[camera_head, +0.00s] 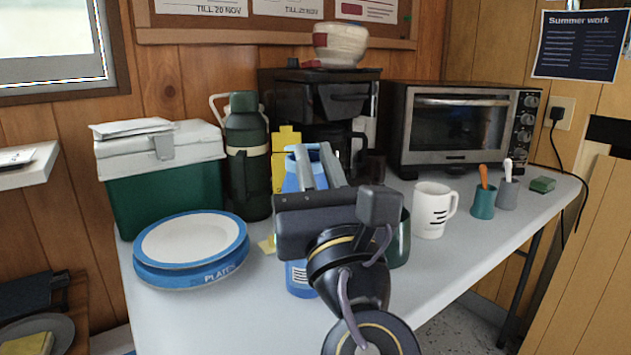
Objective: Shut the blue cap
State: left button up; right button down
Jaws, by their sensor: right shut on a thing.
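A tall blue bottle (301,280) with a white label stands upright near the middle of the table. Its blue top, where the blue cap (314,147) is, shows at and between the fingers of my right gripper (317,158). The right gripper reaches in from the front and is shut on the blue cap at the bottle's top. My gripper body hides the bottle's middle, and I cannot tell whether the cap is fully closed. My left gripper is not in view.
A yellow container (285,141) and a dark green flask (247,160) stand close behind the bottle. Blue-rimmed plates (160,280) lie to the left. A green mug (402,240) and white mug (433,212) are at the right. The front table surface (190,320) is clear.

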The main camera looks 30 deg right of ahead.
jog(key=shift+f+t, duration=0.65)
jog(key=shift+t, duration=0.05)
jog(key=shift+h, duration=0.5)
jog(key=c, duration=1.4)
grip_release()
jog(key=shift+o, duration=0.2)
jog(key=p+v, duration=0.1)
jog(key=v, duration=0.6)
jog(key=shift+s+f, duration=0.25)
jog(key=shift+s, duration=0.05)
